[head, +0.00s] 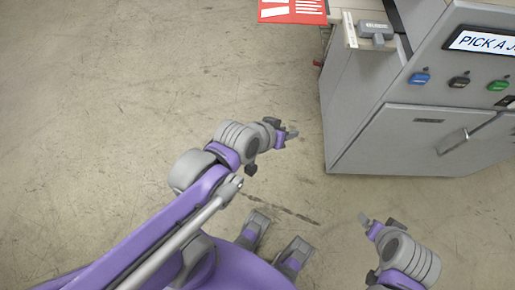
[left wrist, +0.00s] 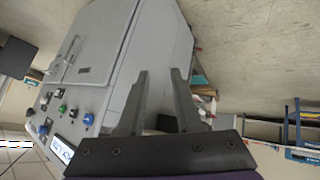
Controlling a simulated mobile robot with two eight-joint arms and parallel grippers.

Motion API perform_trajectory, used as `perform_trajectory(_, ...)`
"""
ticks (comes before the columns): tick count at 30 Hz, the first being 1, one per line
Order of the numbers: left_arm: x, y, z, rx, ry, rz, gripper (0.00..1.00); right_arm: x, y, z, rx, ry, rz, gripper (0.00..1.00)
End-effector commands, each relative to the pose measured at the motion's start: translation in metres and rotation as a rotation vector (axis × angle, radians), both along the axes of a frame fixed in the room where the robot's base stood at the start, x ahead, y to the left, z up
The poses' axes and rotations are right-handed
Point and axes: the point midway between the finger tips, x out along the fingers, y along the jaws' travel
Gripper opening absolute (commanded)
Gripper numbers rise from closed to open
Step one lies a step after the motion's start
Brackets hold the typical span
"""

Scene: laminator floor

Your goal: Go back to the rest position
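My left gripper (head: 287,135) is in the middle of the head view, above bare floor and left of the grey machine (head: 352,110). In the left wrist view its two fingers (left wrist: 160,100) stand apart with nothing between them, and the grey machine (left wrist: 130,60) lies beyond. My right gripper (head: 370,226) shows at the lower right of the head view, apart from the machine. Its fingers are small and partly hidden, so its opening is unclear.
The machine carries a screen (head: 482,42), a blue button (head: 420,78), a black button (head: 459,82), a green button (head: 498,86) and a door handle (head: 466,134). A red and white sheet (head: 292,10) is at the top. Floor on the left is clear. Blue shelving (left wrist: 297,125) shows in the wrist view.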

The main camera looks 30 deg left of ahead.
Motion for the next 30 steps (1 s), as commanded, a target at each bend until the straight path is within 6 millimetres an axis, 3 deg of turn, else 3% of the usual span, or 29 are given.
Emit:
perform_trajectory(1, -0.022, 0.009, -0.012, 0.076, 0.080, -0.036, 0.34, 0.000, 0.000, 0.000, 0.000, 0.000, 0.000, 0.84)
perform_trajectory(3, -0.047, 0.021, -0.024, 0.165, 0.177, -0.076, 0.34, 0.000, 0.000, 0.000, 0.000, 0.000, 0.000, 0.84)
perform_trajectory(6, -0.069, 0.034, -0.033, 0.243, 0.264, -0.105, 0.34, 0.000, 0.000, 0.000, 0.000, 0.000, 0.000, 0.84)
perform_trajectory(9, -0.078, 0.039, -0.036, 0.272, 0.299, -0.116, 0.34, 0.000, 0.000, 0.000, 0.000, 0.000, 0.000, 0.84)
perform_trajectory(17, -0.078, 0.039, -0.035, 0.272, 0.300, -0.116, 0.34, 0.000, 0.000, 0.001, 0.000, 0.000, 0.000, 0.84)
perform_trajectory(23, -0.075, 0.039, -0.008, 0.272, 0.290, -0.114, 0.34, 0.003, 0.000, 0.028, 0.000, -0.009, 0.000, 0.84)
perform_trajectory(30, -0.061, 0.039, 0.057, 0.273, 0.263, -0.110, 0.34, 0.016, 0.000, 0.093, 0.000, -0.036, 0.000, 0.84)
